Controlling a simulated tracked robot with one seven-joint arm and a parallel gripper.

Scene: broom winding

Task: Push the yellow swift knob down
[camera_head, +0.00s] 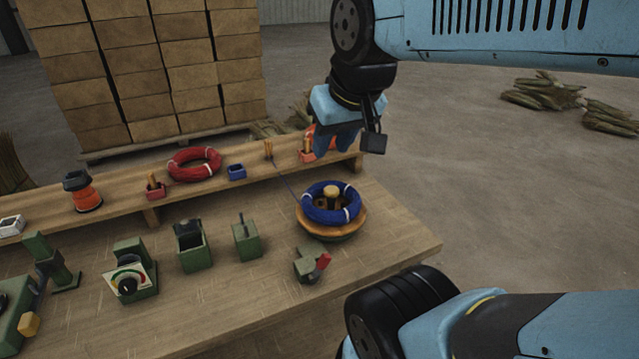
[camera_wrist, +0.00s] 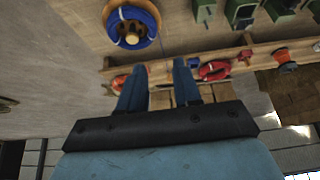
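The yellow swift knob (camera_head: 332,191) stands upright at the centre of the round wooden swift (camera_head: 345,231), inside a blue coil (camera_head: 318,212). In the wrist view the knob (camera_wrist: 131,38) shows at the upper left, within the blue coil (camera_wrist: 150,30). My gripper (camera_head: 336,148) hangs above the bench's back shelf, behind and above the swift, apart from the knob. In the wrist view my gripper's two blue fingers (camera_wrist: 158,76) are spread with nothing between them.
A green block with a red lever (camera_head: 321,263) stands in front of the swift. Green devices, including a dial unit (camera_head: 128,284), fill the left bench. The shelf (camera_head: 130,200) carries a red coil (camera_head: 194,163) and a small blue box (camera_head: 237,172). Stacked cartons (camera_head: 150,70) stand behind.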

